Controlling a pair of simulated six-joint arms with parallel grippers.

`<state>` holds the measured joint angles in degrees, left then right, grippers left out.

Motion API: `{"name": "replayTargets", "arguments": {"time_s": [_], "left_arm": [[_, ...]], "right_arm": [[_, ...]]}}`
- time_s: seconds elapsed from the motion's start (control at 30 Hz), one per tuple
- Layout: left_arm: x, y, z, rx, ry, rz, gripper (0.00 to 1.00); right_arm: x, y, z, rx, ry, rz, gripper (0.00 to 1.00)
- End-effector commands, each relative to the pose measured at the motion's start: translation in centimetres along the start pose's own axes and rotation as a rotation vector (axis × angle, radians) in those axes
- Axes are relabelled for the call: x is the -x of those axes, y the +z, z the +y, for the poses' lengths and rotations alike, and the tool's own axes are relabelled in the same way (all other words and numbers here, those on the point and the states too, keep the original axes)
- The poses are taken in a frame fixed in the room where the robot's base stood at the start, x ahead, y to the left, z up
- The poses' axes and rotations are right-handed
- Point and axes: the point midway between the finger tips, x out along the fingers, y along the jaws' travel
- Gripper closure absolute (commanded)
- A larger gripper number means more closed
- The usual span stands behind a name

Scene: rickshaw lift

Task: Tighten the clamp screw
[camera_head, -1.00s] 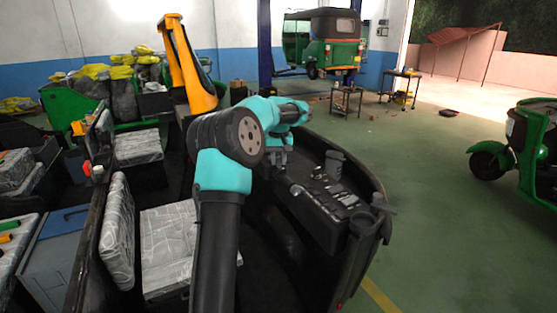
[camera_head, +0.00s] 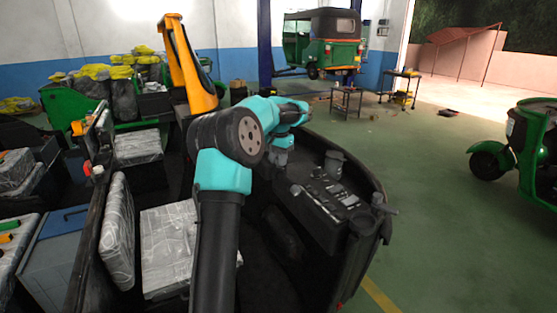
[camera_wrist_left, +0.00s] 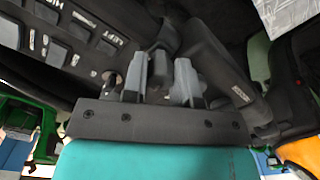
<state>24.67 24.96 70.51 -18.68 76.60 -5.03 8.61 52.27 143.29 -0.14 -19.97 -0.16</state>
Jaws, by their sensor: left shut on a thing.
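My left gripper (camera_head: 279,160) reaches over the black dashboard (camera_head: 325,205) inside the vehicle body, near the panel's far left end. In the left wrist view its two grey fingers (camera_wrist_left: 160,80) are shut on a dark grey part (camera_wrist_left: 158,65) between them. I cannot tell whether this part is the clamp screw; most of it is hidden by the fingers. The labelled panel (camera_wrist_left: 70,40) lies just left of the fingers in that view, and a dark tube-like bar (camera_wrist_left: 215,60) runs on the right. My right gripper is not in view.
A dark curved front shell (camera_head: 365,240) borders the dashboard on the right. Wrapped seats (camera_head: 168,245) stand left of my arm. A green rickshaw (camera_head: 530,150) stands right, with open green floor (camera_head: 440,200) between.

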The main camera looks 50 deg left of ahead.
Motion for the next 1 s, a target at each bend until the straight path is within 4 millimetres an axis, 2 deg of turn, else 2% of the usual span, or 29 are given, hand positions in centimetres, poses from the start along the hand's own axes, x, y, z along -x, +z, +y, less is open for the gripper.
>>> {"name": "replayTargets", "arguments": {"time_s": [0.4, 0.97, 1.0], "left_arm": [[0.06, -0.01, -0.01, -0.25, 0.0, 0.001, 0.97], [0.06, -0.01, -0.01, -0.29, -0.001, 0.001, 0.97], [0.06, -0.01, -0.01, -0.29, -0.001, 0.001, 0.7]], "right_arm": [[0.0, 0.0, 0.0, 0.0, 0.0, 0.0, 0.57], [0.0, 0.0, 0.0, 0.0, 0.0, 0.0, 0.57], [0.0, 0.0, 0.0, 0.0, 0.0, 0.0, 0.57]]}}
